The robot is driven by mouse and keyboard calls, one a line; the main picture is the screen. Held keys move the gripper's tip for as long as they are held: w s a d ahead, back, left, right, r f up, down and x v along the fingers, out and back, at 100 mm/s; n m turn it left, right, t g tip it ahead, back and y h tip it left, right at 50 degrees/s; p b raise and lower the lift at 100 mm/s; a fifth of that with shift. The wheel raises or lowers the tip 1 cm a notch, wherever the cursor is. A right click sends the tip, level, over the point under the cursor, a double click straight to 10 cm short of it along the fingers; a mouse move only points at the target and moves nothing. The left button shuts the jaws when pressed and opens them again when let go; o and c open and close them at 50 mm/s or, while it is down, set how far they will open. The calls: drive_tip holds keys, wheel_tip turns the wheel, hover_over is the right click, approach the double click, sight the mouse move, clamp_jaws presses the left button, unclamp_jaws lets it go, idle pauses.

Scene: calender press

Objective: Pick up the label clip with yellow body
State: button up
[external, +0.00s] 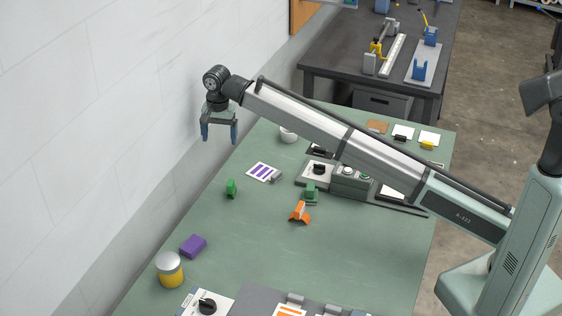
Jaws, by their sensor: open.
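A small yellow piece (427,145), which looks like the label clip with yellow body, sits at the front edge of a white card (430,136) near the far right corner of the green table. It is too small to make out in detail. My gripper (220,136) is open and empty, pointing down, high at the upper left near the white wall. It is far to the left of the yellow piece, with my arm stretching across the table between the right side and the wall.
On the green table (250,245) stand green pieces (231,188), an orange clip (300,212), a purple block (193,246) and a yellow jar with a grey lid (170,273). A control box (350,180) is mid-table, partly behind my arm.

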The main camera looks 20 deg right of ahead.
drive_tip(key=w+d+r+m, duration=0.1)
drive_tip(key=w+d+m, duration=0.25)
drive_tip(key=d, duration=1.75)
drive_tip(key=w+d+m, duration=0.2)
drive_tip(key=w+d, duration=0.3)
drive_tip(key=d, duration=1.5)
drive_tip(key=s+d+n+t+y, duration=0.15)
drive_tip(key=s+d, duration=0.35)
drive_tip(key=d, duration=0.8)
drive_tip(key=s+f+n+y, duration=0.1)
drive_tip(key=s+f+n, duration=0.1)
drive_tip(key=s+n, duration=0.6)
drive_tip(key=a+f+n, duration=0.1)
drive_tip(key=f+n, duration=0.1)
drive_tip(key=n, duration=0.2)
drive_tip(key=w+a+f+n, duration=0.1)
drive_tip(key=a+f+n, duration=0.1)
drive_tip(key=f+n, duration=0.1)
drive_tip(key=w+a+f+n+t, duration=0.1)
drive_tip(key=f+n, duration=0.2)
drive_tip(key=n, duration=0.2)
drive_tip(key=shift+w+a+n+y, duration=0.2)
drive_tip(key=shift+n+y, duration=0.15)
drive_tip(key=shift+n, duration=0.05)
drive_tip(key=shift+d+x, duration=0.2)
drive_tip(key=shift+x, duration=2.4)
drive_tip(key=c, duration=1)
